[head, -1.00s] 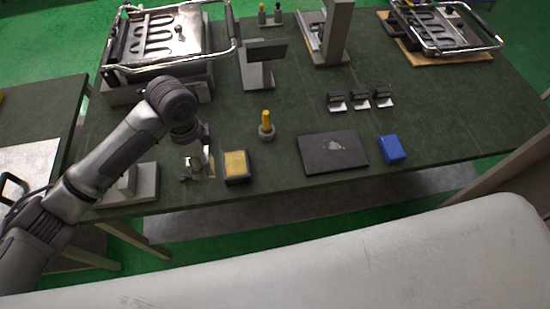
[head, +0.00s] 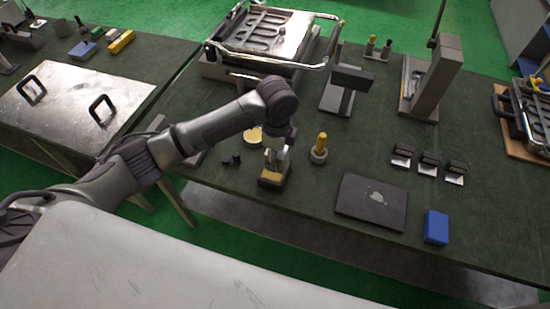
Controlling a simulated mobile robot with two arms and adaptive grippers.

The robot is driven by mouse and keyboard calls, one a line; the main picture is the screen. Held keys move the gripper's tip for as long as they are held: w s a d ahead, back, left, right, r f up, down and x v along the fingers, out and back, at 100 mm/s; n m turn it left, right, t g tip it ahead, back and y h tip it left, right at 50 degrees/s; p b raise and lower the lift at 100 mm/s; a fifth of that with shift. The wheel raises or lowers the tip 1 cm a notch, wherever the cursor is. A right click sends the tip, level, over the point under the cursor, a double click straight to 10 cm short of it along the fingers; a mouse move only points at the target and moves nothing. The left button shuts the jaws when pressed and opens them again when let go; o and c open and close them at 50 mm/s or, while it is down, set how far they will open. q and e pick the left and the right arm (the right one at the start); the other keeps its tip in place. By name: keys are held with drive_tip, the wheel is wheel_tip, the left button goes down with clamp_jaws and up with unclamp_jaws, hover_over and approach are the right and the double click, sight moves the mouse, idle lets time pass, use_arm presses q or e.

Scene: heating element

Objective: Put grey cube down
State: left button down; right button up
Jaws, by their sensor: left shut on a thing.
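My left gripper (head: 272,163) points down over a dark box with a yellow top (head: 271,182) near the table's front edge. It is shut on a small grey piece, which I take to be the grey cube; the fingers hide most of it. The piece is at or just above the yellow top; I cannot tell whether they touch. My right gripper is not in view.
A grey holder with a yellow peg (head: 319,148) stands just right of the gripper. Small dark pieces (head: 231,159) lie to its left. A dark plate (head: 371,201) and a blue block (head: 436,227) lie farther right. A metal-framed fixture (head: 265,40) stands behind.

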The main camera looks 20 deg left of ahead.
use_arm(q)
drive_tip(key=shift+w+a+f, duration=0.45)
drive_tip(key=shift+w+f, duration=0.05)
drive_tip(key=shift+w, duration=0.3)
drive_tip(key=shift+a+f, duration=0.1)
drive_tip(key=shift+f, duration=0.15)
wheel_tip(320, 180, down, 3)
drive_tip(key=shift+f+p, duration=0.1)
drive_tip(key=shift+p, duration=0.5)
drive_tip(key=shift+f, duration=0.25)
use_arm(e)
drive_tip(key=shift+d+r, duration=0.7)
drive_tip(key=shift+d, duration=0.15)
use_arm(q)
drive_tip(key=shift+f, duration=0.15)
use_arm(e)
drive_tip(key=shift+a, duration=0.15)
use_arm(q)
drive_tip(key=c, duration=0.7)
unclamp_jaws()
drive_tip(key=o, duration=0.3)
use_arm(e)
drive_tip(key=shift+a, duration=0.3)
